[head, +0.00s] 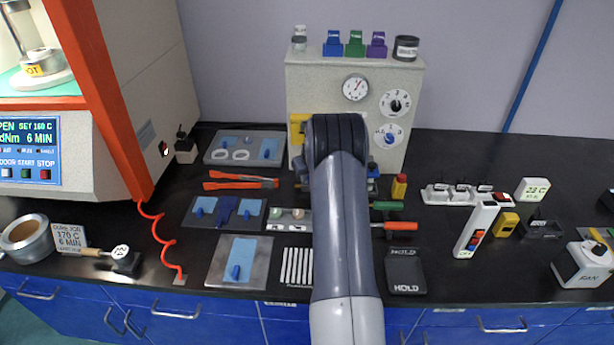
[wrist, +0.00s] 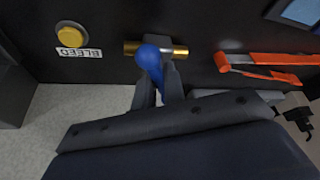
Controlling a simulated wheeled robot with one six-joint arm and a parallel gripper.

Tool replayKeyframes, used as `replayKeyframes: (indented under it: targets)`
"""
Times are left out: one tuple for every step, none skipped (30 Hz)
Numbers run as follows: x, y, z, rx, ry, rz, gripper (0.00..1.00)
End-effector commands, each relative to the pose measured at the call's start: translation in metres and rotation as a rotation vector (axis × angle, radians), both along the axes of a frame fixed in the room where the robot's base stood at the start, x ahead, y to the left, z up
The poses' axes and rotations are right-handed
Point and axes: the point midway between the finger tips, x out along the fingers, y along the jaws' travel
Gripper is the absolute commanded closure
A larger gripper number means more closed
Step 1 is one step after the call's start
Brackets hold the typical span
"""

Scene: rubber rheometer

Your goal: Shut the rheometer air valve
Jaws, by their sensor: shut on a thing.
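The air valve shows in the wrist view as a short brass pipe (wrist: 180,50) with a blue lever handle (wrist: 149,58). The lever's rounded end is over the pipe, and its length runs down the picture, roughly crosswise to the pipe. My gripper (wrist: 158,88) has its two dark fingers on either side of the lever, shut on it. The lower part of the lever is partly hidden between the fingers. In the head view my arm covers the gripper and most of the valve area in front of the pale gauge cabinet (head: 306,80).
A yellow button (wrist: 70,36) labelled BLEED is left of the valve in the wrist view. Orange tongs (wrist: 262,60) lie to its right; the head view also shows them (head: 240,184). A black tray (head: 406,270) marked HOLD lies right of my arm.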

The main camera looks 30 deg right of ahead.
Motion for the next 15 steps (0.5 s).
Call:
replayKeyframes:
  targets:
    - [0.0, -0.0009, -0.0005, -0.003, -0.002, -0.02, 1.0]
    - [0.0, -0.0008, -0.0006, -0.003, -0.001, -0.035, 1.0]
    - [0.0001, -0.0004, -0.0008, -0.003, -0.002, -0.057, 1.0]
    - [0.0002, -0.0002, -0.001, -0.003, -0.001, -0.077, 1.0]
    - [0.0002, -0.0001, -0.0013, -0.003, -0.001, -0.098, 1.0]
    - [0.0003, 0.0002, -0.0016, -0.003, -0.001, -0.127, 1.0]
    - [0.0002, 0.0002, -0.0018, -0.004, -0.001, -0.152, 1.0]
    - [0.0004, 0.0002, -0.0018, -0.004, -0.002, -0.178, 1.0]
    - [0.0005, 0.0002, -0.0018, -0.004, -0.002, -0.212, 1.0]
    - [0.0005, 0.0002, -0.0018, -0.004, -0.003, -0.24, 1.0]
    - [0.0007, 0.0006, -0.0017, -0.005, -0.003, -0.267, 1.0]
    - [0.0008, 0.001, -0.0019, -0.005, -0.003, -0.305, 1.0]
    - [0.0008, 0.0011, -0.002, -0.005, -0.003, -0.332, 1.0]
    - [0.0009, 0.0013, -0.0022, -0.005, -0.003, -0.362, 1.0]
    - [0.0009, 0.0012, -0.0024, -0.005, -0.003, -0.4, 1.0]
